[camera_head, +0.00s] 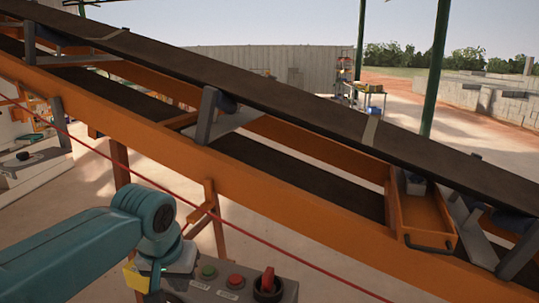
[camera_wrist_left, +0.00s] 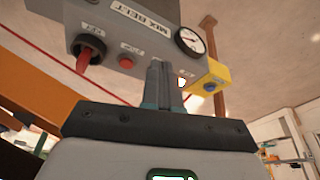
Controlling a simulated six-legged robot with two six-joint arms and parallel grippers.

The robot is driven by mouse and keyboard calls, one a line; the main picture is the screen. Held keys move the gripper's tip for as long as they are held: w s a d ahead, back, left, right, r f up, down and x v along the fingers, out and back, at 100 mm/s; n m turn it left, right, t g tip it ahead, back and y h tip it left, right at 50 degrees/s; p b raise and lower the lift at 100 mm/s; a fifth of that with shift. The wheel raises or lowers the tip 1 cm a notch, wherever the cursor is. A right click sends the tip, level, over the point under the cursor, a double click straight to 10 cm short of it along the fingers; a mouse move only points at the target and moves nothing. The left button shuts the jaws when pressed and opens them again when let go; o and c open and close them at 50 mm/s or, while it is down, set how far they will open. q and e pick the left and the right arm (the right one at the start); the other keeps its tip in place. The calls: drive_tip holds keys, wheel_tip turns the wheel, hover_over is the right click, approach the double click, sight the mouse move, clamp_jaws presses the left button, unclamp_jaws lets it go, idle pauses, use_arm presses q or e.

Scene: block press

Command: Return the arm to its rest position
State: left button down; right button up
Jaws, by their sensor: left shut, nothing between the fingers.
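My left arm (camera_head: 80,250) reaches in from the lower left of the head view. Its gripper (camera_head: 155,279) is at the left end of a grey control box (camera_head: 240,288), partly hidden by the wrist. In the left wrist view the gripper (camera_wrist_left: 159,66) is shut and empty, its fingertips in front of the box's face. Whether they touch it, I cannot tell. The box has a green button (camera_head: 208,271), a red button (camera_head: 235,281) and a red-and-black rotary switch (camera_head: 267,284). My right gripper is not in view.
A yellow box (camera_wrist_left: 208,77) is close beside the fingers. A gauge (camera_wrist_left: 189,40) sits on the control box. A red cord (camera_head: 108,153) runs above the arm, along the orange conveyor frame (camera_head: 270,212). An orange tray (camera_head: 425,218) hangs at right. Open floor lies below the conveyor.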

use_arm(q)
drive_tip(key=s+d+f+g+h, duration=0.1)
drive_tip(key=s+d+f, duration=0.15)
drive_tip(key=f, duration=1.25)
drive_tip(key=s+d+f+g+h, duration=0.1)
drive_tip(key=s+d+f+h, duration=0.15)
drive_tip(key=f, duration=1.25)
drive_tip(key=s+f+n, duration=0.1)
drive_tip(key=s+f, duration=0.5)
drive_tip(key=s, duration=0.3)
drive_tip(key=s+f+n+g, duration=0.1)
drive_tip(key=s+f, duration=0.6)
drive_tip(key=s, duration=0.2)
drive_tip(key=shift+f+b, duration=0.25)
drive_tip(key=shift+b, duration=0.15)
drive_tip(key=shift+s+a, duration=0.1)
drive_tip(key=shift+s, duration=0.05)
